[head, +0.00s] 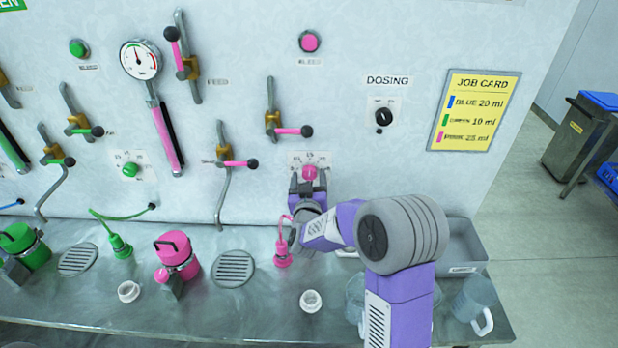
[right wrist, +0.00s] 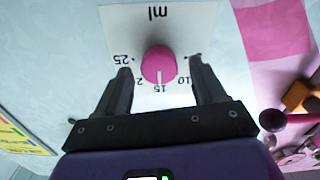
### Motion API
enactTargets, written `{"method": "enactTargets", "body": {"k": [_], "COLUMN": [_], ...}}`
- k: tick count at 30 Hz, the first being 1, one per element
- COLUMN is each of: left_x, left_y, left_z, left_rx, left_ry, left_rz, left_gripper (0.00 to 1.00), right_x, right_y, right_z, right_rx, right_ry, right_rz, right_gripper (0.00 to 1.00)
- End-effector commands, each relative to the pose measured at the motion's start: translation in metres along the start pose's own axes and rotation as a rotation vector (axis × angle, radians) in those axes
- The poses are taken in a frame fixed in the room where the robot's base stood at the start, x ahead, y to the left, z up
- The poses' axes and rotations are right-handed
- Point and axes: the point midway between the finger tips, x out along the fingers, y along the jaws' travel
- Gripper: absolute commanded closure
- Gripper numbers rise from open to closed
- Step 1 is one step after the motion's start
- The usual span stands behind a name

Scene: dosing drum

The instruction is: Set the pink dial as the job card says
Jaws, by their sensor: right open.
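The pink dial (head: 310,172) is on a white scale plate on the wall. In the right wrist view, where the plate appears upside down, the pink dial (right wrist: 160,62) has a white mark pointing at 15. The 25 label is at the picture's left. My right gripper (head: 308,182) is at the dial, and in the right wrist view its open fingers (right wrist: 160,72) stand either side of the dial with gaps. The yellow job card (head: 474,112) lists blue 20 ml, green 10 ml, pink 25 ml. My left gripper is not in view.
A pink-handled lever (head: 292,131) sits above the dial, and a black dosing knob (head: 383,117) is to its right. A pink nozzle (head: 283,252) hangs below, beside my right arm. A pink canister (head: 177,252) and a white cup (head: 311,300) stand on the metal bench.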

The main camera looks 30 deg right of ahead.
Motion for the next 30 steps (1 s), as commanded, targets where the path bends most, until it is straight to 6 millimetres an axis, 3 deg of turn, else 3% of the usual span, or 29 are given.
{"method": "enactTargets", "body": {"k": [11, 22, 30], "left_x": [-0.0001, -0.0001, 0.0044], "left_y": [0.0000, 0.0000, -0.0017], "left_z": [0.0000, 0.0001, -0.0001], "left_rx": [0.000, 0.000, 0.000], "left_ry": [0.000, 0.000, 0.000], "left_rz": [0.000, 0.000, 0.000], "left_gripper": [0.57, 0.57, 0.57], "right_x": [0.0086, 0.0083, 0.0083], "right_y": [0.0006, 0.0005, 0.0003], "right_z": [0.0003, 0.0002, 0.0013], "right_rx": [0.000, 0.000, 0.025], "right_ry": [0.000, 0.000, 0.000], "right_rz": [0.001, 0.001, 0.001], "right_gripper": [0.30, 0.84, 0.86]}}
